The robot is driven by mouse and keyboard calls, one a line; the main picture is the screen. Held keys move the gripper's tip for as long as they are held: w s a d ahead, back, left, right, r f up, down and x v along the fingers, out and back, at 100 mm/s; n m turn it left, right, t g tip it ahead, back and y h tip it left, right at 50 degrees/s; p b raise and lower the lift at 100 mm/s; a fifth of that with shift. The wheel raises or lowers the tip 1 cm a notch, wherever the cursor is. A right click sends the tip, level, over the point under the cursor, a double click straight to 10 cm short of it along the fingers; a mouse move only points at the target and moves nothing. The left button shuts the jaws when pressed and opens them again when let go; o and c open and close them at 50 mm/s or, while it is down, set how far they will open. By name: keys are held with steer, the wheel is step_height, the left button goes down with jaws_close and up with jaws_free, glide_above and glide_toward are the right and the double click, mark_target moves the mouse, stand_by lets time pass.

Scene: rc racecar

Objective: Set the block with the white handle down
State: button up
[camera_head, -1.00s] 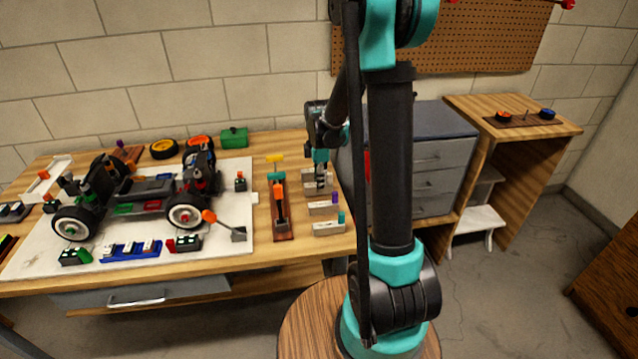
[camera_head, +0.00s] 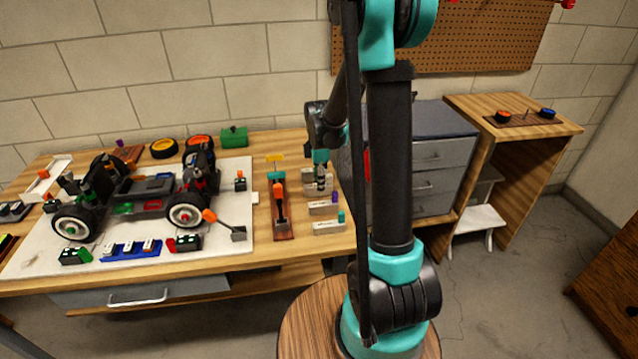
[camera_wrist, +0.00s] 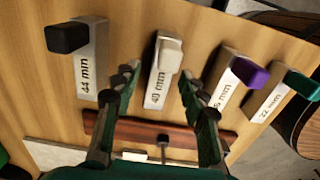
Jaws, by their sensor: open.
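The block with the white handle (camera_wrist: 156,84) is marked 40 mm. In the wrist view it rests on the wooden table (camera_wrist: 55,105), its white handle toward the top. My gripper (camera_wrist: 159,79) is open, with one finger on each side of this block and gaps between fingers and block. In the head view my gripper (camera_head: 320,187) is over the row of blocks at the table's right end. There the white-handled block is too small and covered to make out clearly.
A black-handled 44 mm block (camera_wrist: 90,58) stands to the left in the wrist view. A purple-handled block (camera_wrist: 232,80) and a teal-handled 22 mm block (camera_wrist: 275,97) stand to the right. A reddish-brown wooden stand (camera_head: 284,222) is left of the blocks, near the car (camera_head: 140,192).

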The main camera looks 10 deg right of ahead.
step_height(320, 180, up, 11)
steer(key=s+d+f+m+t, duration=0.1)
steer(key=s+f+m, duration=0.1)
steer(key=s+m, duration=0.4)
steer(key=s+d+f+m+t, duration=0.1)
steer(key=s+f+m, duration=0.2)
steer(key=s+m, duration=0.3)
steer(key=s+d+f+m+t, duration=0.2)
steer(key=s+m, duration=0.4)
steer(key=s, duration=0.4)
steer(key=shift+f, duration=0.35)
steer(key=shift+c, duration=0.3)
